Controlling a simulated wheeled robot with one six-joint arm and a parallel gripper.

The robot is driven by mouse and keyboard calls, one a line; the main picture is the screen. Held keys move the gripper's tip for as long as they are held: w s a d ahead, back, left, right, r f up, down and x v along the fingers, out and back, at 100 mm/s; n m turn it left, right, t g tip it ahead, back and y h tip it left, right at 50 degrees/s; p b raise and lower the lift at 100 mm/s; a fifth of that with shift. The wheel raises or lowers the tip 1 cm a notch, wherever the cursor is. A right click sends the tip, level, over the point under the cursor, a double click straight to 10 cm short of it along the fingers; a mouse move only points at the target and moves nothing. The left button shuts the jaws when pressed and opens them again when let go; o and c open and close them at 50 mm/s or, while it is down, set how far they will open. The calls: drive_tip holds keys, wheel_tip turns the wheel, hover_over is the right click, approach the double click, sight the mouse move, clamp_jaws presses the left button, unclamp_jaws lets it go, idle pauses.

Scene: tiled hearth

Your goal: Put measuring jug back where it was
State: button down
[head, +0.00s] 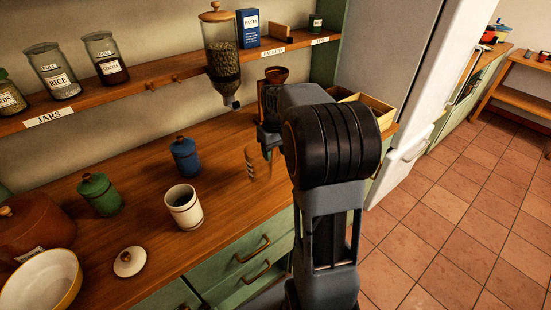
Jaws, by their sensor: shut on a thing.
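The measuring jug (257,164) looks clear, with marks on its side. It hangs under my gripper (267,147), over the right part of the wooden counter (225,155). My gripper is shut on it and partly hidden by my arm. I cannot tell how far the jug is above the counter.
A blue canister (185,156), green canister (99,194), open cream pot (184,208) and lid (130,262) stand left of the jug. A glass dispenser (222,62) hangs at the shelf (150,88). A coffee grinder (272,92) and wooden box (372,110) are behind.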

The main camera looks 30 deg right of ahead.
sight(276, 159)
drive_tip(key=shift+w+d+f, duration=0.4)
drive_tip(key=shift+w+f, duration=0.05)
drive_tip(key=shift+f, duration=1.7)
drive_tip(key=shift+f, duration=0.15)
drive_tip(key=shift+c, duration=2.4)
unclamp_jaws()
wheel_tip(276, 159, up, 11)
drive_tip(key=shift+r, duration=0.2)
drive_tip(key=shift+s+a+r, duration=0.15)
drive_tip(key=shift+a+r, duration=0.05)
drive_tip(key=shift+r, duration=0.1)
drive_tip(key=s+a+f+t, duration=0.1)
drive_tip(key=s+a+f, duration=0.1)
drive_tip(key=s+a, duration=0.5)
drive_tip(key=s+a+f+t, duration=0.2)
drive_tip(key=s+a+f, duration=0.1)
drive_tip(key=s+a, duration=0.5)
drive_tip(key=shift+s+a, duration=0.15)
drive_tip(key=shift+s, duration=0.45)
